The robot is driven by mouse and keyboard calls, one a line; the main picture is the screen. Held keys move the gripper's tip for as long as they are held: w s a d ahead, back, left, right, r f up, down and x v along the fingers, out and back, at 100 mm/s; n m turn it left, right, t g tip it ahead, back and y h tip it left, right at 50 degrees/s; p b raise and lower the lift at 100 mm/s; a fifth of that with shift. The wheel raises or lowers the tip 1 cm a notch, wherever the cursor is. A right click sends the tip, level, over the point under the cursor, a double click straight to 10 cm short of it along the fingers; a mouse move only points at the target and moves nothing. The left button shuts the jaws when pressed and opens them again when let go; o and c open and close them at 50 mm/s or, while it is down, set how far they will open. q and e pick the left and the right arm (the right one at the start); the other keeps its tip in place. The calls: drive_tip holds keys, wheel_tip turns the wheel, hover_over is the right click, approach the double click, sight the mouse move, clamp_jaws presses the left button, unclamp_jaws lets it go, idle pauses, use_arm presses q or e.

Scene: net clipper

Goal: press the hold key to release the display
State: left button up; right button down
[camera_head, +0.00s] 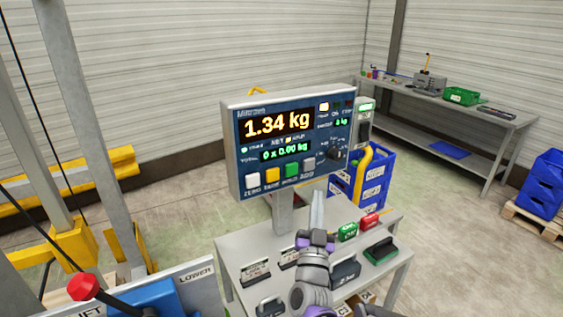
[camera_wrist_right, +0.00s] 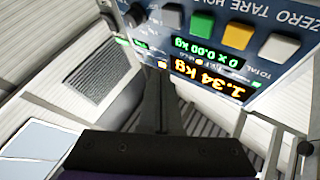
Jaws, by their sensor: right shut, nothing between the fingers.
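The weighing display (camera_head: 233,147) stands on a post above the grey table and reads 1.34 kg, with 0 x 0.00 kg below. A small yellow lamp is lit between the two readouts. Along its bottom edge are white, yellow, green and grey keys. The green hold key (camera_head: 291,169) is third from the left; it also shows upside down in the right wrist view (camera_wrist_right: 202,24). My right gripper (camera_head: 317,197) is shut and empty, below and right of the keys and apart from them. Its fingers (camera_wrist_right: 160,90) point toward the panel. My left gripper is out of view.
The grey table (camera_head: 236,247) under the display holds small green, red and dark items. A blue crate (camera_head: 375,180) stands behind. At lower left are a LIFT/LOWER panel (camera_head: 200,290) and a red knob (camera_head: 83,286). A workbench (camera_head: 440,100) lines the back right.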

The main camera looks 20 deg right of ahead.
drive_tip(key=shift+w+d+r, duration=0.1)
drive_tip(key=shift+r, duration=0.05)
idle(0.3)
approach(298, 165)
drive_tip(key=shift+s+d+x, duration=0.1)
drive_tip(key=shift+x, duration=1.05)
drive_tip(key=shift+s+d+x, duration=0.1)
drive_tip(key=shift+x, duration=1.05)
drive_tip(key=shift+r, duration=0.15)
drive_tip(key=shift+w, duration=0.45)
